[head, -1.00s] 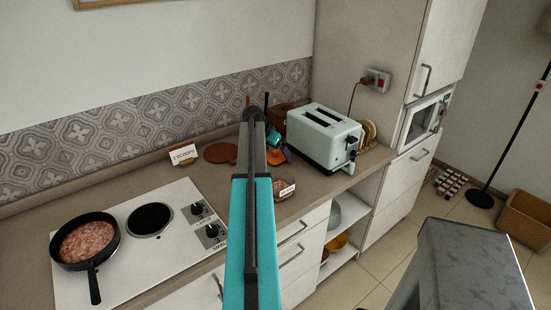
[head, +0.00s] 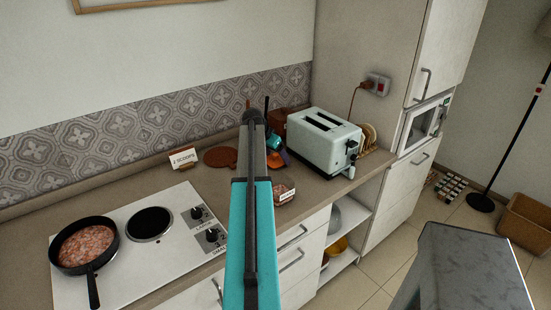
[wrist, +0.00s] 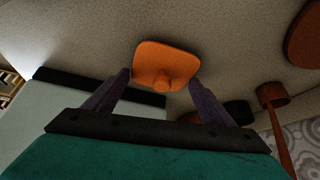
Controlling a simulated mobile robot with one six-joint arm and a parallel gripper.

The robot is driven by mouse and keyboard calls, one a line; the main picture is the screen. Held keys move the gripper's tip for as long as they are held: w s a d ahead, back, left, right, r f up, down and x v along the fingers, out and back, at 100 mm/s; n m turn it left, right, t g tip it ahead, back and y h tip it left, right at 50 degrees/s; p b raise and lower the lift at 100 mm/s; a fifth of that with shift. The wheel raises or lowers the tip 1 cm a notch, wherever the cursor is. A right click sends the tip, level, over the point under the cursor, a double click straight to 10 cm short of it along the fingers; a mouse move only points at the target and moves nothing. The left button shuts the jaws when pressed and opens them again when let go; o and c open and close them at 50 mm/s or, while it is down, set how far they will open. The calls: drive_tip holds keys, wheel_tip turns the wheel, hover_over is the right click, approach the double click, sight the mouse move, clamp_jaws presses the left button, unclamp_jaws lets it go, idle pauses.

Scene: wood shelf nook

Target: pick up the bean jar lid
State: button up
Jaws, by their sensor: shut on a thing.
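The bean jar lid (wrist: 165,62) is an orange rounded square with a round knob, in the upper middle of the wrist view. My gripper (wrist: 162,88) has its two dark purple fingers at either side of the lid and is shut on it. A beige speckled surface lies behind the lid; I cannot tell how far apart they are. In the head view my gripper (head: 277,157) is small, left of the toaster and partly hidden by my arm.
A pale green toaster (head: 325,138) stands close to the right of my gripper. A small dish with a label (head: 284,194) is near the counter's front edge. A brown round board (head: 221,156) and a "2 scoops" card (head: 183,158) lie left. A pan (head: 84,245) sits on the hob (head: 185,235).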

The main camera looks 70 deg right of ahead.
sight(276, 154)
drive_tip(key=shift+r+b, duration=1.2)
drive_tip(key=shift+r, duration=3.65)
